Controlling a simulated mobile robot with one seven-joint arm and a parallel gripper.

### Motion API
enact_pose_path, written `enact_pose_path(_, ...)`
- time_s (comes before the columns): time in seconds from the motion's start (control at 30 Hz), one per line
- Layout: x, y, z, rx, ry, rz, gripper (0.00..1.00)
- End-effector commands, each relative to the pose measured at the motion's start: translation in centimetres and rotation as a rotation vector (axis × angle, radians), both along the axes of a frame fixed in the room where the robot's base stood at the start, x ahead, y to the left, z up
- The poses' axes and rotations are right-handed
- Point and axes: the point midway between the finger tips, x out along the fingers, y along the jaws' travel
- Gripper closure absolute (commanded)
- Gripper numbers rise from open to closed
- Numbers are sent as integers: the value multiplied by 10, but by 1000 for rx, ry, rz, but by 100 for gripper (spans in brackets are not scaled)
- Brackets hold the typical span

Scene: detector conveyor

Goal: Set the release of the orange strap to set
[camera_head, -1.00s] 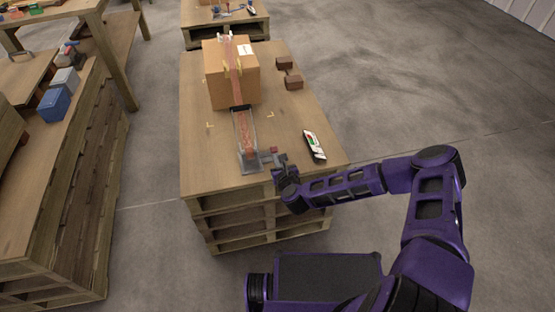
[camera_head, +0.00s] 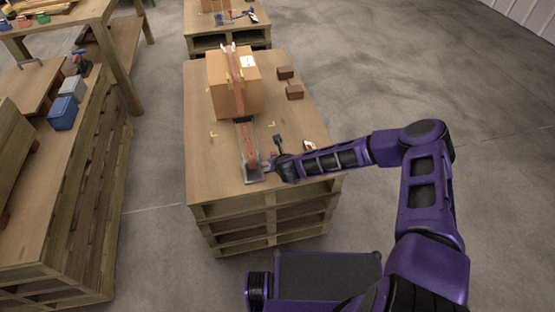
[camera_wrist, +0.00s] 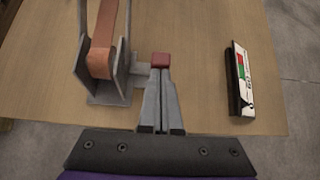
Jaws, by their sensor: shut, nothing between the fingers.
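The orange strap (camera_head: 236,75) runs over a cardboard box (camera_head: 222,92) and down to a grey metal ratchet (camera_head: 254,174) near the table's front edge. In the wrist view the strap (camera_wrist: 101,50) passes between the ratchet's upright side plates (camera_wrist: 112,97). A small red block (camera_wrist: 161,60), apparently the release tab, is at the right of the ratchet. My gripper (camera_wrist: 158,78) is shut and empty, its fingertips right at the red block's near side. I cannot tell whether they touch. In the head view my gripper (camera_head: 272,168) is just right of the ratchet and the red block is hidden.
The table between tool and ratchet is mostly clear.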

Motion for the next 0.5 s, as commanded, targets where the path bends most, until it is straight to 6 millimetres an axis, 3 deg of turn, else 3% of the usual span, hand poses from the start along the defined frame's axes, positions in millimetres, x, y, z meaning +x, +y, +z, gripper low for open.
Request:
enact_pose_path(0.37,26,8,6,0,-2,1,100)
enact_pose_path(0.5,27,8,8,0,0,0,100)
